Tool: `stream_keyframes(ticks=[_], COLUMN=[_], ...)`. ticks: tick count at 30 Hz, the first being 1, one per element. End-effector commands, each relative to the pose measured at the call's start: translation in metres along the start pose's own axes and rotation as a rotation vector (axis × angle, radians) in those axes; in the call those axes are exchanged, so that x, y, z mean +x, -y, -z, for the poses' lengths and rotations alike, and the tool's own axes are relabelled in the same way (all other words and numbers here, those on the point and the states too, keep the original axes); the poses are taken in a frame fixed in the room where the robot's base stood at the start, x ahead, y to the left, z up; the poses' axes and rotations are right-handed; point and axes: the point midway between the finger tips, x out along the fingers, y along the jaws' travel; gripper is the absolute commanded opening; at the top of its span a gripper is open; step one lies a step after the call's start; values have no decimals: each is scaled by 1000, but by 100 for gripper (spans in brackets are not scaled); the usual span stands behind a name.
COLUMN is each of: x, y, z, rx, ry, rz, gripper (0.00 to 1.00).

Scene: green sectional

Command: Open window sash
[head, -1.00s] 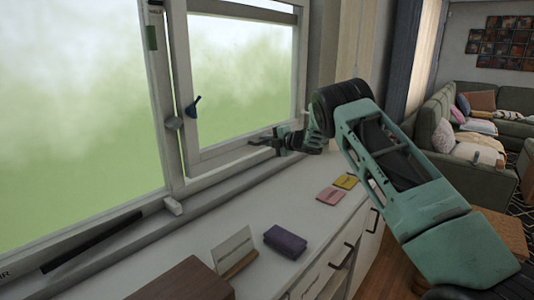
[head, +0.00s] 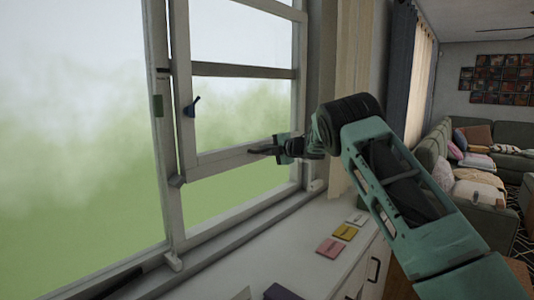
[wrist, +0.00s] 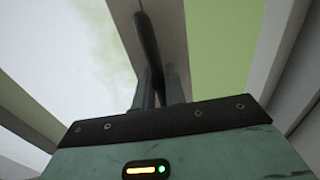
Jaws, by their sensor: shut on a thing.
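The window sash (head: 222,162) on the right side of the window is raised, with an open gap showing green under its bottom rail. My gripper (head: 264,150) is at the bottom rail, toward its right part. In the wrist view my gripper (wrist: 158,88) has its two fingers closed around a dark bar-shaped handle (wrist: 147,38) that runs along the pale rail. The handle is mostly hidden by my fingers in the head view.
A white cabinet top (head: 315,222) runs below the window. It bears a pink note pad (head: 331,248), a yellow one (head: 345,231) and a purple object (head: 283,292). A curtain (head: 349,110) hangs to the right of the window. A green sofa (head: 470,210) stands farther right.

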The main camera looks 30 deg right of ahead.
Motion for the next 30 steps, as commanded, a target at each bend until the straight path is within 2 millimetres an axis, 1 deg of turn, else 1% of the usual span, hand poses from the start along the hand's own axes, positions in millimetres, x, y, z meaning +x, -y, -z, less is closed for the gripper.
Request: stream_keyframes(ticks=[1, 5, 6, 7, 8, 16, 20, 23, 26, 30], x=[-1, -1, -1, -1, -1, -1, -9, -23, -44, -78], y=[-4, -3, -3, -3, -3, -1, 0, 1, 2, 2], z=[-1, -1, -1, -1, -1, 0, -1, -1, -1, -1], rx=[-2, -2, -2, -2, -2, -1, -2, -1, -1, -1], ry=[2, 2, 2, 2, 2, 1, 3, 3, 4, 4], rz=[-5, -5, -5, -5, -5, -2, -2, -3, -3, -4], gripper=[0, 0, 21, 29, 30, 30, 30, 30, 30, 30])
